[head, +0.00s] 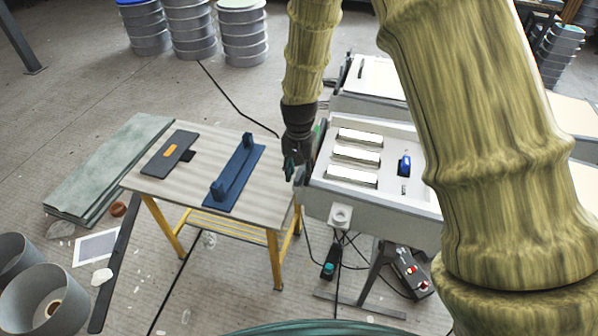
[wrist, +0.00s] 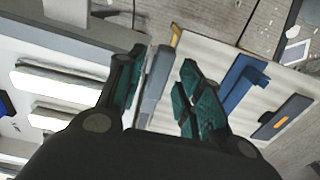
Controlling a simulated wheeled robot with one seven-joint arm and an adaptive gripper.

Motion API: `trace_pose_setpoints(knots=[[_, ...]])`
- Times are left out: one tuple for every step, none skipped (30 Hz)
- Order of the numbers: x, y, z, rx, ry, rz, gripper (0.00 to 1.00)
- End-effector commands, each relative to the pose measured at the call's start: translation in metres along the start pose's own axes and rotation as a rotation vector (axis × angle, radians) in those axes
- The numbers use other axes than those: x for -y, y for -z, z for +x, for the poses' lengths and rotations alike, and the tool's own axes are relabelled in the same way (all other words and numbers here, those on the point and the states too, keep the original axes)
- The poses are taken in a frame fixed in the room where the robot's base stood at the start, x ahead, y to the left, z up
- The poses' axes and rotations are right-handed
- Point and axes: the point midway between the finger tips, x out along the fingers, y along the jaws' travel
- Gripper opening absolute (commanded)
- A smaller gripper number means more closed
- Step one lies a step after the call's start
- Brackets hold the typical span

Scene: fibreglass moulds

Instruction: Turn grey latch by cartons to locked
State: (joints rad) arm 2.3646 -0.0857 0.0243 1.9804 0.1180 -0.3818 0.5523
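My gripper (head: 292,165) points down at the left side of a white case, beside the table. In the wrist view my gripper (wrist: 162,64) is open, its two green-padded fingers apart. A long grey piece (wrist: 156,84), which looks like the grey latch, lies between the fingers along the case's edge. It is nearer the left finger; I cannot tell whether they touch. In the head view the arm and gripper mostly hide it. Its locked or unlocked position cannot be read. No cartons are clearly recognisable; several white bars (head: 357,154) lie in the white case (head: 388,204).
A wooden table (head: 228,212) with yellow legs stands left of the case, holding a blue bracket (head: 236,178) and a dark plate with an orange patch (head: 170,151). A blue-and-white part (head: 404,165) sits in the case. Cables and a control box (head: 411,272) lie below.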

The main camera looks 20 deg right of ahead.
Motion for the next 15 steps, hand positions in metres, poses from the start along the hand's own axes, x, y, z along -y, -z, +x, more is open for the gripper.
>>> trace_pose_setpoints(knots=[[0.000,0.000,0.000,0.000,0.000,0.000,0.38],[0.000,0.000,0.000,0.001,0.000,0.000,0.38],[0.000,0.000,0.000,0.001,0.000,0.000,0.38],[0.000,0.000,0.000,0.001,-0.001,-0.001,0.38],[0.000,-0.001,0.000,0.001,-0.001,-0.001,0.38],[0.000,-0.001,0.000,0.001,-0.001,-0.001,0.38],[0.000,-0.001,0.000,0.001,-0.001,-0.001,0.38],[0.000,-0.001,-0.001,0.001,-0.001,-0.001,0.38],[0.000,0.000,-0.002,0.001,-0.001,-0.001,0.38],[0.000,0.000,-0.003,0.001,0.000,-0.001,0.38],[0.000,0.000,-0.005,0.000,0.000,-0.001,0.38],[0.000,0.000,-0.009,0.000,0.000,-0.001,0.38],[0.000,0.000,-0.012,-0.001,0.000,-0.001,0.38],[0.000,0.000,-0.016,-0.001,0.001,-0.001,0.38],[0.000,0.000,-0.021,-0.001,0.001,-0.001,0.38]])
